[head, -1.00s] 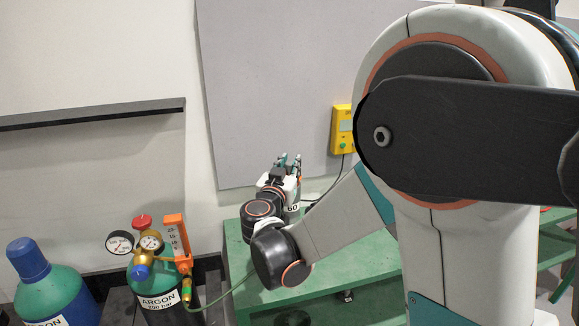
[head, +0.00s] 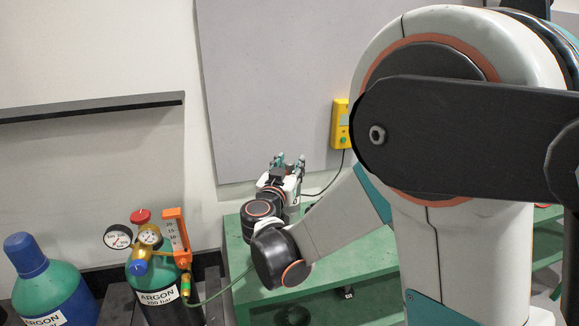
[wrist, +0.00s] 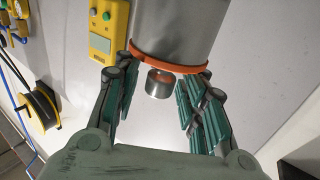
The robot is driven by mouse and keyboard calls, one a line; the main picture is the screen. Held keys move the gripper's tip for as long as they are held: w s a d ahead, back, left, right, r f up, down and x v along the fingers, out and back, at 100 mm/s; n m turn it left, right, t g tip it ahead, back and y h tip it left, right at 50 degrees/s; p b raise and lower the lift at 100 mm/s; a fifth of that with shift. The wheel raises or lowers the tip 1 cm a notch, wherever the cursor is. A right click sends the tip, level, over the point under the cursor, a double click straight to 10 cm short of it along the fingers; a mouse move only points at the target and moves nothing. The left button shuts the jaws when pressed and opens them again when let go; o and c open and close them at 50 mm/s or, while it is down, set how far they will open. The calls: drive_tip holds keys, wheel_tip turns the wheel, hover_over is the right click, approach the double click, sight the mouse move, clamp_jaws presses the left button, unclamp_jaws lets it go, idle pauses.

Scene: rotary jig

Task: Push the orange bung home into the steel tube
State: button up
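In the wrist view a large steel tube (wrist: 172,25) comes in from the top, with an orange rim (wrist: 168,64) around its lower end. A small short steel cylinder (wrist: 158,89) with an orange-brown inside shows just below that rim. I cannot tell whether the orange rim is the bung's edge or how deep any bung sits. My gripper (wrist: 166,78) is open, its teal-padded fingers spread to either side of the small cylinder, with nothing between them held. In the head view my gripper (head: 289,162) is small, above the green table; the tube cannot be made out there.
A yellow box (head: 341,124) with a green button hangs on the grey panel, its cable trailing down; it also shows in the wrist view (wrist: 108,28). Argon cylinders (head: 165,305) with gauges stand left of the green table (head: 335,268).

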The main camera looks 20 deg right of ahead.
drive_tip(key=shift+s, duration=0.1)
drive_tip(key=v, duration=0.7)
drive_tip(key=shift+s+a, duration=0.15)
idle(0.3)
